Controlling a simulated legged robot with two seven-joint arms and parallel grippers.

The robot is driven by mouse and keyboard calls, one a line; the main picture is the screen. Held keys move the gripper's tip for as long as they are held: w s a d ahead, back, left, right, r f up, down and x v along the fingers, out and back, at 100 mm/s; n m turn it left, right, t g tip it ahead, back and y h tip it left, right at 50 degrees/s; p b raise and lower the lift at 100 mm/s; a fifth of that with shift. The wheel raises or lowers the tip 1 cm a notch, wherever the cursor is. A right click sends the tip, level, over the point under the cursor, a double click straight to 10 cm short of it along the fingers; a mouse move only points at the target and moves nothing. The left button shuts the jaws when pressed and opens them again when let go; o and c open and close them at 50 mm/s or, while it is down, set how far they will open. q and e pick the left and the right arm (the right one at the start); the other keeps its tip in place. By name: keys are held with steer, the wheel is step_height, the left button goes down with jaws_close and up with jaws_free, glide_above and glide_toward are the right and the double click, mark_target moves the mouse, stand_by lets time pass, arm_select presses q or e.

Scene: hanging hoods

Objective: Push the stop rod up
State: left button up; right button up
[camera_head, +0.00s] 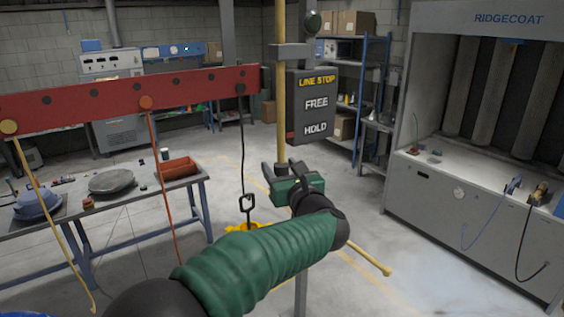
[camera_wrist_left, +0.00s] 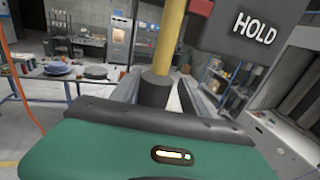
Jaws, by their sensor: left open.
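The stop rod (camera_head: 281,95) is a yellow upright rod that passes through a grey bracket (camera_head: 290,51). It hangs left of the dark LINE STOP sign (camera_head: 317,105), which reads FREE above HOLD. My left gripper (camera_head: 283,168) is open at the rod's lower end. In the left wrist view the rod (camera_wrist_left: 171,40) comes down between the two open fingers (camera_wrist_left: 162,93), ending in a dark cylindrical tip (camera_wrist_left: 157,90). I cannot tell whether the fingers touch it. My right gripper is not in view.
A red beam (camera_head: 120,97) with hanging cords crosses the left. A chain hook (camera_head: 247,204) hangs left of my gripper. A yellow bar (camera_head: 365,256) sticks out low on the right. A workbench (camera_head: 130,196) stands left, a RIDGECOAT booth (camera_head: 450,190) right.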

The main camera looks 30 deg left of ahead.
arm_select(q)
steer(key=shift+s+a, duration=0.3)
steer(key=shift+a, duration=0.25)
steer(key=shift+a+f, duration=0.1)
steer(key=shift+a, duration=0.05)
steer(key=shift+c, duration=1.2)
steer(key=shift+w+a+f, duration=0.1)
steer(key=shift+w+a, duration=0.05)
steer(key=shift+c, duration=1.2)
steer(key=shift+w+d, duration=0.2)
steer(key=shift+d, duration=0.1)
steer(key=c, duration=0.5)
jaws_close()
